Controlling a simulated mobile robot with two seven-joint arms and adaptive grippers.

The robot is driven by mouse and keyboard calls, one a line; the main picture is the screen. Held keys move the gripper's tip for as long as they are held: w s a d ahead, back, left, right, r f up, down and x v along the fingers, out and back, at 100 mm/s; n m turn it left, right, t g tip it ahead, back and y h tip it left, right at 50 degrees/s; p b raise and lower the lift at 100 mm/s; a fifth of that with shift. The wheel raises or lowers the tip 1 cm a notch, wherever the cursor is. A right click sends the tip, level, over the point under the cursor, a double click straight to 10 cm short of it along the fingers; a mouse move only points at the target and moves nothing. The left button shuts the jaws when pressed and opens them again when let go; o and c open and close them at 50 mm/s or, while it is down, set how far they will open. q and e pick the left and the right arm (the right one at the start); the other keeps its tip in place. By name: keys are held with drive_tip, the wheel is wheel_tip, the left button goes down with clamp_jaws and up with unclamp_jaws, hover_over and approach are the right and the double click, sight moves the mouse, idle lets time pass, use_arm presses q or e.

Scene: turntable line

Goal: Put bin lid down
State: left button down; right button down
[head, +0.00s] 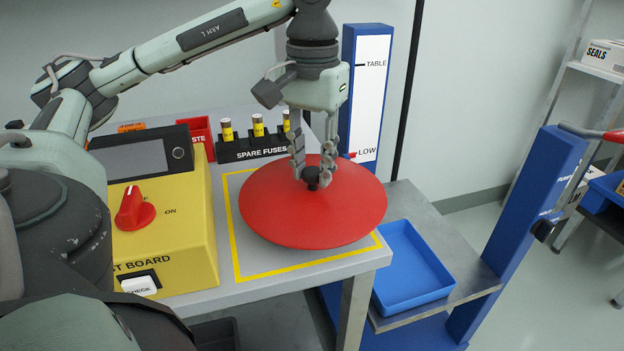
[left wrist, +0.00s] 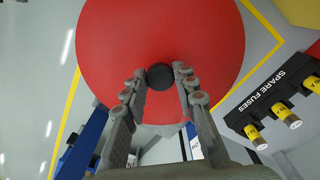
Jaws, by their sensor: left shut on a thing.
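The bin lid (head: 300,222) is a round red disc with a black knob (head: 311,180) at its centre. My left gripper (head: 313,168) comes down from above with its fingers shut on the knob. In the left wrist view the knob (left wrist: 159,76) sits between the two fingertips, and the red lid (left wrist: 120,35) fills the top middle. The lid is about level over the yellow-outlined area (head: 236,250) of the grey table and covers part of that outline. I cannot tell whether it touches the table top. My right gripper is not in view.
A yellow test board (head: 190,250) stands close left of the lid. A black spare fuses rack (head: 250,150) and a red waste box (head: 199,135) are behind. A blue tray (head: 412,268) sits lower right, near blue posts (head: 368,100). A shelf with boxes is far right.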

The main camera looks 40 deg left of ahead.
sight(313, 185)
use_arm(q)
drive_tip(key=shift+f, duration=1.35)
drive_tip(key=shift+f, duration=0.1)
